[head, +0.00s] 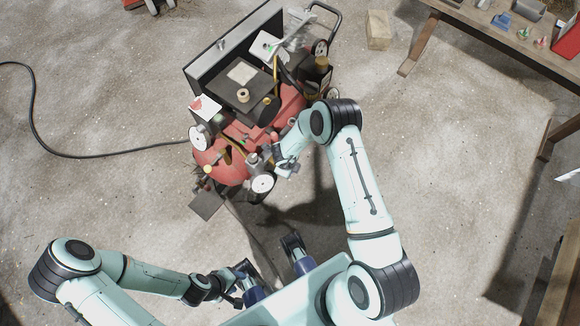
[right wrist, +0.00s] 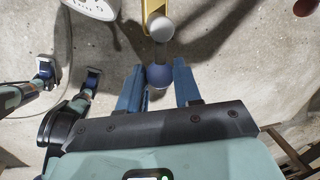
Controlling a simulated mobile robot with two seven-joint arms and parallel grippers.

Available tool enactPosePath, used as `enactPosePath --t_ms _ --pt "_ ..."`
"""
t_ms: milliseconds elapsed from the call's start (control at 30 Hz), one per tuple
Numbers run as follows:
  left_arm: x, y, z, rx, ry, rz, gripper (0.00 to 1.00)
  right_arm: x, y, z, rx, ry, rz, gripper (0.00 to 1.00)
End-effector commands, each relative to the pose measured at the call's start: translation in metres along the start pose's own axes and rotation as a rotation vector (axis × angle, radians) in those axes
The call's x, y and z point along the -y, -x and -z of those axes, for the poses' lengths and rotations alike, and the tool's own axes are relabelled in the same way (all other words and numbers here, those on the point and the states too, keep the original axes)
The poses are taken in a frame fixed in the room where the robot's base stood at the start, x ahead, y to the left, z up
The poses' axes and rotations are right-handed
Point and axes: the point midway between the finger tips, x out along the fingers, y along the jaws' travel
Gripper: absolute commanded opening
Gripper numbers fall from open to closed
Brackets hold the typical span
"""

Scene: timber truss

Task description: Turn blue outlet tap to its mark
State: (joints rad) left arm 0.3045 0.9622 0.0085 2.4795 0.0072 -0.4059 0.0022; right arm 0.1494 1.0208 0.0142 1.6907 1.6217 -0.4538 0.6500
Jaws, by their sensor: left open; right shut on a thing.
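The blue outlet tap, a rounded blue knob (right wrist: 158,76) below a grey metal ball, shows in the right wrist view between the fingers of my right gripper (right wrist: 158,92), which is shut on it. In the head view my right gripper (head: 285,167) is at the front right of the red compressor tank (head: 222,163), and the tap is hidden there. I cannot make out the tap's mark. My left gripper (head: 243,282) is open and empty, low in the head view, away from the compressor.
A white dial gauge (head: 262,184) sits close to my right gripper. A dark panel and tray (head: 243,92) with small items top the compressor. A black cable (head: 90,155) lies on the floor at left. A workbench (head: 500,35) stands at upper right. The floor between is clear.

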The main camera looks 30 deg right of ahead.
Motion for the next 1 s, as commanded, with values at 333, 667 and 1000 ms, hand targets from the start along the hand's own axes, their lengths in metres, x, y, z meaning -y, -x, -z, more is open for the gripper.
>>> enactPosePath --t_ms 333,667,1000 --pt "0.0 0.0 0.0 0.001 0.0 0.0 0.43 -0.002 0.0 -0.001 -0.002 -0.015 -0.002 0.03" --pt "0.0 0.0 0.0 0.001 0.0 0.0 0.43 -0.002 0.0 -0.001 -0.002 -0.013 -0.002 0.58" --pt "-0.001 0.002 -0.001 0.003 0.0 0.001 0.43 0.0 0.012 -0.001 0.0 -0.012 0.0 0.58"
